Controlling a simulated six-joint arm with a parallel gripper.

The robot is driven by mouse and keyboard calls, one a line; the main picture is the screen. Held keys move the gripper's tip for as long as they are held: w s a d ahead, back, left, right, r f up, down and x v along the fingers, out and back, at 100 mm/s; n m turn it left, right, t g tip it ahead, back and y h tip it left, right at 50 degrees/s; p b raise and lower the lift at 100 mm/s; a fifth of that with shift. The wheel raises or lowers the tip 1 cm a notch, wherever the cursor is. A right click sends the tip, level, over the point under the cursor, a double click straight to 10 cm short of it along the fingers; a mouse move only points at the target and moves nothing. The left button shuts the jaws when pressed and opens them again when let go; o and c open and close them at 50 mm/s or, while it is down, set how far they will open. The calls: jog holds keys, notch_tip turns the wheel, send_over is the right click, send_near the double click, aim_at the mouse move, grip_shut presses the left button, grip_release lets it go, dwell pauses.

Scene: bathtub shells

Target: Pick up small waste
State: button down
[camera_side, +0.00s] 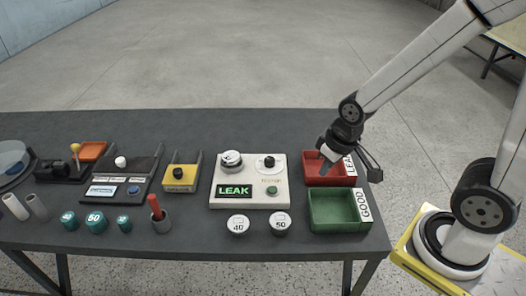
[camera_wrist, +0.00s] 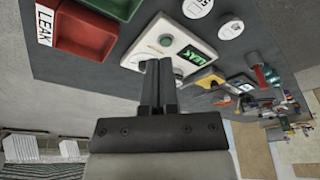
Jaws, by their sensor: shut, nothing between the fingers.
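My gripper (camera_side: 324,165) is above the table near the left part of the red bin (camera_side: 316,176) in the side view. In the wrist view my gripper (camera_wrist: 158,68) has its two dark fingers together with nothing between them. The red bin (camera_wrist: 85,40) is labelled LEAK and shows to the left of the fingers there. The green bin (camera_side: 338,222), labelled GOOD, stands in front of it; no contents are visible in it. I cannot make out any piece of small waste in either view.
A white tester (camera_side: 249,204) with a lit LEAK display stands left of the bins. White-topped discs marked 40 (camera_side: 238,224) and 50 (camera_side: 280,224) lie before it. Teal pieces (camera_side: 96,221), a red-handled tool (camera_side: 155,208) and a yellow fixture (camera_side: 181,179) stand farther left. The back of the table is clear.

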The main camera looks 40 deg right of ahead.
dwell(0.4)
grip_release()
